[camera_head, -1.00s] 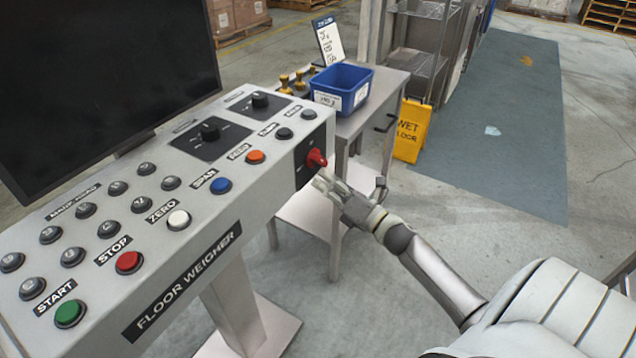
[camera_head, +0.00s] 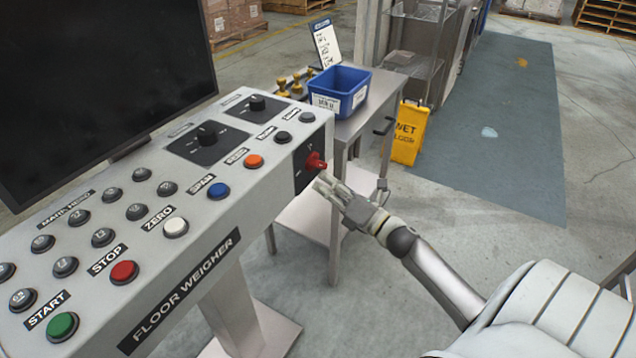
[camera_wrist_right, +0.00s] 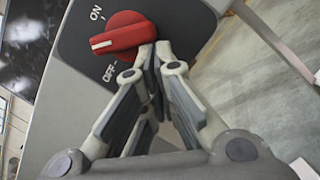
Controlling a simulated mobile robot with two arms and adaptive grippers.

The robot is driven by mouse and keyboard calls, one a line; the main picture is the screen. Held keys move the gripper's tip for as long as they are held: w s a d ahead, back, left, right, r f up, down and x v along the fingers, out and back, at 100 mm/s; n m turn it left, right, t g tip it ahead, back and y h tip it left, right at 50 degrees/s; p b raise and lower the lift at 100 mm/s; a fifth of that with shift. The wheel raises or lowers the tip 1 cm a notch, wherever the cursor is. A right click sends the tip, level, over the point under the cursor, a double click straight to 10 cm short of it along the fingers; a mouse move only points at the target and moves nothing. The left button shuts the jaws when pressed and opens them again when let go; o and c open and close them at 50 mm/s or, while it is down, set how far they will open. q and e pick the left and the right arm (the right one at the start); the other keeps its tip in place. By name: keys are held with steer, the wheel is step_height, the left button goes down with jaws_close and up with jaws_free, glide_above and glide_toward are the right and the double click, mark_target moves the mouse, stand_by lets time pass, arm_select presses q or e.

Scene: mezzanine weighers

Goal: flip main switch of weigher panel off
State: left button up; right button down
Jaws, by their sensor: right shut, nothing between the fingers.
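The main switch is a red rotary knob (camera_head: 316,162) on a black plate at the right end of the grey weigher panel (camera_head: 255,195). In the right wrist view the red knob (camera_wrist_right: 122,36) has its white-marked end pointing left, between the ON and OFF labels. My right gripper (camera_head: 322,183) is shut and empty, just below and in front of the knob. In the wrist view its fingertips (camera_wrist_right: 155,50) are at the knob's lower right edge; whether they touch cannot be told. My left gripper is not in view.
A large dark screen (camera_head: 100,80) stands behind the panel's buttons. A side table (camera_head: 372,118) with a blue bin (camera_head: 340,88) stands behind the panel's end. A yellow wet floor sign (camera_head: 407,133) is to its right. The floor right of it is open.

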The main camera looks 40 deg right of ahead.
steer(key=shift+s+d, duration=0.1)
stand_by(0.8)
steer(key=v, duration=1.2)
steer(key=shift+f, duration=0.1)
